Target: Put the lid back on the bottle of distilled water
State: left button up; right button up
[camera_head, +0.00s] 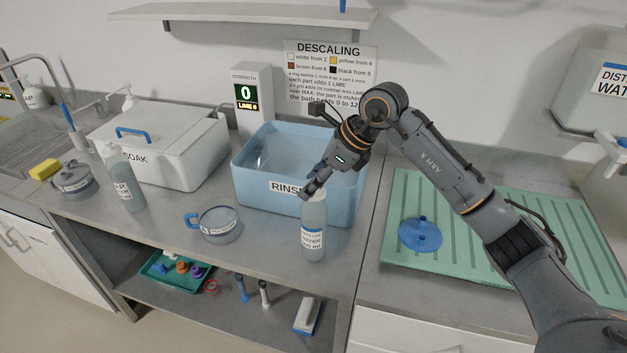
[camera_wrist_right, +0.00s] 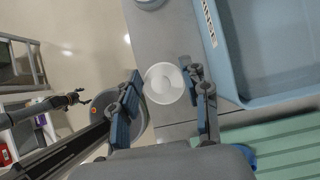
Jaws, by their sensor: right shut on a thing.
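The bottle of distilled water (camera_head: 313,240) stands upright near the counter's front edge, before the blue rinse bath. It is clear grey with a white label. My right gripper (camera_head: 313,188) is right over its top, fingers pointing down. In the right wrist view, my right gripper (camera_wrist_right: 165,98) is shut on a pale round lid (camera_wrist_right: 163,83), seen from above between the two fingers. The fingers hide the bottle's neck in the head view, so I cannot tell whether the lid touches it. A dark arm end, seemingly my left gripper (camera_wrist_right: 76,98), shows small in the wrist view.
The blue rinse bath (camera_head: 262,205) stands close behind the bottle. A green drainboard (camera_head: 470,270) with a blue disc (camera_head: 420,235) lies to the right. A soap bottle (camera_head: 123,185) is farther left.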

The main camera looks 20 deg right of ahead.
jog(key=shift+f+b, duration=0.15)
jog(key=shift+b, duration=0.3)
dwell(0.9)
dwell(0.3)
jog(key=o, duration=1.4)
jog(key=shift+c, duration=0.2)
jog(key=shift+r+p, duration=2.05)
jog(key=shift+r, duration=1.5)
grip_shut()
